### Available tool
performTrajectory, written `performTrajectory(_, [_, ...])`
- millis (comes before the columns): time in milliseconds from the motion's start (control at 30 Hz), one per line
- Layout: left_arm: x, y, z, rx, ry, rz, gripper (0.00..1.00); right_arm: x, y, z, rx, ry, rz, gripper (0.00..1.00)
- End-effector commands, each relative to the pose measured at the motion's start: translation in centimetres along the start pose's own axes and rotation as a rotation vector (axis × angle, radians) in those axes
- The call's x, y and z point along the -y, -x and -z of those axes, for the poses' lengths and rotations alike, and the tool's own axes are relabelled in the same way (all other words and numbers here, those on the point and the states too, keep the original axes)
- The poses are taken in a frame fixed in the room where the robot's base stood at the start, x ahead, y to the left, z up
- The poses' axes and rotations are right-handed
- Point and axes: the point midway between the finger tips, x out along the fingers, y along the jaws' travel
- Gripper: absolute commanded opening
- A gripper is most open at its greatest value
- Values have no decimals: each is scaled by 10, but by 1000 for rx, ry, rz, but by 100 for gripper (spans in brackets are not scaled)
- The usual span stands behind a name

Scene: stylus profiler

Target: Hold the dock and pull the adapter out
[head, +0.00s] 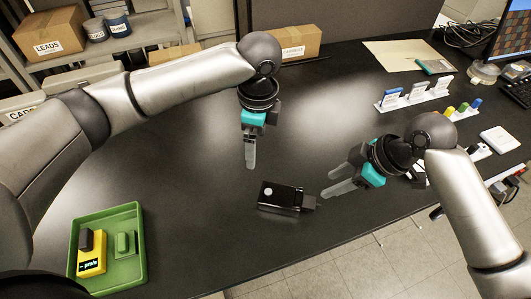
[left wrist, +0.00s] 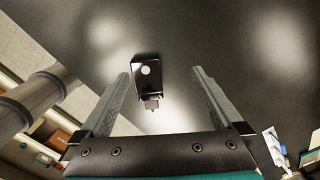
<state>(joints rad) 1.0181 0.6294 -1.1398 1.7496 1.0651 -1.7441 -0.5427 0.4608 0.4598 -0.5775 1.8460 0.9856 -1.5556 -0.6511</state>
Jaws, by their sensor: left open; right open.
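The dock (head: 279,195) is a small black box with a white round spot on top, lying on the dark table. The adapter (head: 308,202) is a small dark piece sticking out of the dock's right end. In the left wrist view the dock (left wrist: 146,70) and the adapter (left wrist: 151,103) show between the two fingers, some way beyond them. My left gripper (head: 251,165) is open and empty, pointing down, above and behind the dock. My right gripper (head: 327,183) is open and empty, to the right of the adapter, its fingers pointing left; it touches neither piece.
A green tray (head: 140,245) with a yellow device and a green piece stands at the front left. White holders with small coloured items (head: 412,96) stand at the right. A cardboard box (head: 290,43) is at the back. The table around the dock is clear.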

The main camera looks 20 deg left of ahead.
Motion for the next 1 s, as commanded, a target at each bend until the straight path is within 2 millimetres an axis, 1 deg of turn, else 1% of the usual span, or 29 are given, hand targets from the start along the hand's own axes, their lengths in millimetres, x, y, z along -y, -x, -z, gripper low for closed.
performTrajectory(33, [-11, -1, 11, -24, -2, -22, 100, 0, 0, 0, 0, 0, 0, 50])
performTrajectory(133, [-23, -2, 22, -51, 1, -49, 100, 0, 0, 0, 0, 0, 0, 50])
performTrajectory(267, [-29, -7, 27, -63, 4, -63, 100, 0, 0, 0, 0, 0, 0, 50])
performTrajectory(367, [-30, -19, 28, -63, 4, -65, 100, 0, 0, 0, 0, 0, 0, 50])
performTrajectory(467, [-32, -36, 29, -62, 4, -66, 100, 0, 0, 0, 0, 0, 0, 50])
performTrajectory(800, [-36, -104, 33, -62, 3, -64, 100, 0, 0, 0, 0, 0, 0, 50])
performTrajectory(1000, [-37, -135, 35, -62, 3, -62, 100, 0, 0, 0, 0, 0, 0, 50])
